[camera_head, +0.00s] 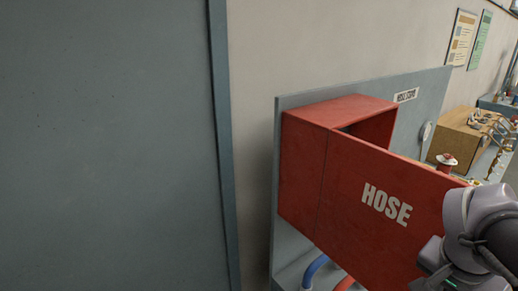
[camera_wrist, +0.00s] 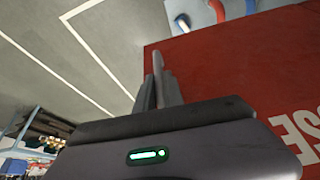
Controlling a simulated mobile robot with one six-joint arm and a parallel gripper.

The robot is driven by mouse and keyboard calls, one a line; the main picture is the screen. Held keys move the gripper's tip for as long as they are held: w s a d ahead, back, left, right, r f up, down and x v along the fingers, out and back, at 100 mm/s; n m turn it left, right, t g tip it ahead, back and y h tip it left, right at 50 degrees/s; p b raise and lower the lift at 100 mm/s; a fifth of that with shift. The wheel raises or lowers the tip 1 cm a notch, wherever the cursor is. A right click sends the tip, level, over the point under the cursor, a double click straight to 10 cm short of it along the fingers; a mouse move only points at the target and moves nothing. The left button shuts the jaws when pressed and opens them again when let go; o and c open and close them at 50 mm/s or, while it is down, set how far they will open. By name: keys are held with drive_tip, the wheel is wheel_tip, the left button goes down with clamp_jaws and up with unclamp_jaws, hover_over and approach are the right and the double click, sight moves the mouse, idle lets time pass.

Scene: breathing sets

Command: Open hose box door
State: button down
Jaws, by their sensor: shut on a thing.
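The red hose box (camera_head: 302,170) is mounted on a grey-blue panel. Its red door (camera_head: 345,215), lettered HOSE in white, stands swung outward from the left side. A dark gap into the box shows above the door's top edge. The door also fills the right of the wrist view (camera_wrist: 235,75). My gripper (camera_wrist: 158,85) is at the door's free edge, shut on the door there. In the head view my wrist covers the door's right end, and the fingertips are hidden.
Blue and red hoses (camera_head: 315,270) show below the box. A large grey panel (camera_head: 110,145) fills the left. To the right, a cardboard-brown box (camera_head: 458,135) and fittings stand on a table. In the wrist view, shelving (camera_wrist: 35,135) stands at lower left, with open floor above it.

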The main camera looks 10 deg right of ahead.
drive_tip(key=c, duration=1.5)
unclamp_jaws()
drive_tip(key=shift+o, duration=0.2)
drive_tip(key=p+v, duration=0.3)
drive_tip(key=v, duration=1.4)
drive_tip(key=shift+a+r, duration=0.15)
drive_tip(key=shift+a, duration=0.05)
drive_tip(key=w+a+f+n+t+y+b, duration=0.1)
drive_tip(key=a+f+n+y+b, duration=0.1)
drive_tip(key=a+f+b, duration=0.5)
drive_tip(key=w+a+f+n+t+y+b, duration=0.1)
drive_tip(key=a+f+n+b, duration=0.3)
drive_tip(key=f, duration=1.5)
drive_tip(key=w+a+f+n+t+y+b, duration=0.1)
drive_tip(key=a+f+n+t+y+b, duration=0.1)
drive_tip(key=a+f+b, duration=0.8)
wheel_tip(320, 180, down, 4)
drive_tip(key=n+y+b, duration=0.1)
drive_tip(key=b, duration=0.5)
drive_tip(key=shift+a+r, duration=0.15)
